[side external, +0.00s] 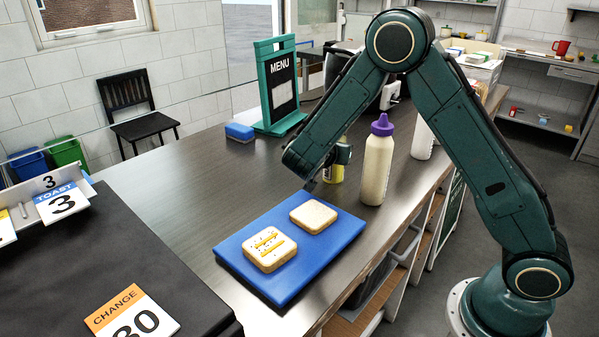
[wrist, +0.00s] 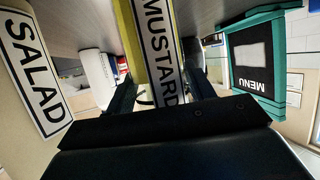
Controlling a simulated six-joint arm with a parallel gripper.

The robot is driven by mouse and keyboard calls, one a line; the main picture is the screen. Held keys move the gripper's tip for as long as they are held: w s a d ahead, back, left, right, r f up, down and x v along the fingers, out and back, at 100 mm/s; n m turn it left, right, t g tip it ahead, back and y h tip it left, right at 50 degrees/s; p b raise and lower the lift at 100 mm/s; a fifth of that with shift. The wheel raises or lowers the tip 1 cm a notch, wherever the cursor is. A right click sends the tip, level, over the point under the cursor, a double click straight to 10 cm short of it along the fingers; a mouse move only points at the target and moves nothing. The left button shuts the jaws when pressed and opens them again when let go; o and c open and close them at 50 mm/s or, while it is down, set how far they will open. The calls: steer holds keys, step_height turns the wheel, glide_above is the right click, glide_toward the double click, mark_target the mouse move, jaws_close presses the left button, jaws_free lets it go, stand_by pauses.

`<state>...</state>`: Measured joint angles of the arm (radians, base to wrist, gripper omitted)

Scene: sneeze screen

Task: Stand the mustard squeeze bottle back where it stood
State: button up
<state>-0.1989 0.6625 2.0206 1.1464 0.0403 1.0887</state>
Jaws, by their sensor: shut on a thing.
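The yellow mustard squeeze bottle (side external: 334,173) looks upright at the counter, left of a cream bottle with a purple cap (side external: 378,165). My gripper (side external: 341,154) is shut on it and hides much of it. I cannot tell whether its base touches the counter. In the wrist view, the mustard bottle's MUSTARD label (wrist: 163,45) shows between the two fingers of my gripper (wrist: 160,92). A bottle labelled SALAD (wrist: 30,75) is close by at the left of that view.
A blue board (side external: 330,246) holds two bread slices, one with yellow stripes (side external: 268,250). A green MENU stand (side external: 278,88) and a blue sponge (side external: 240,132) are at the back. A white bottle (side external: 421,140) stands behind my arm.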

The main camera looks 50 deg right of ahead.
steer(key=shift+f, duration=0.1)
steer(key=o, duration=1.2)
steer(key=v, duration=1.2)
steer(key=shift+s+d, duration=0.1)
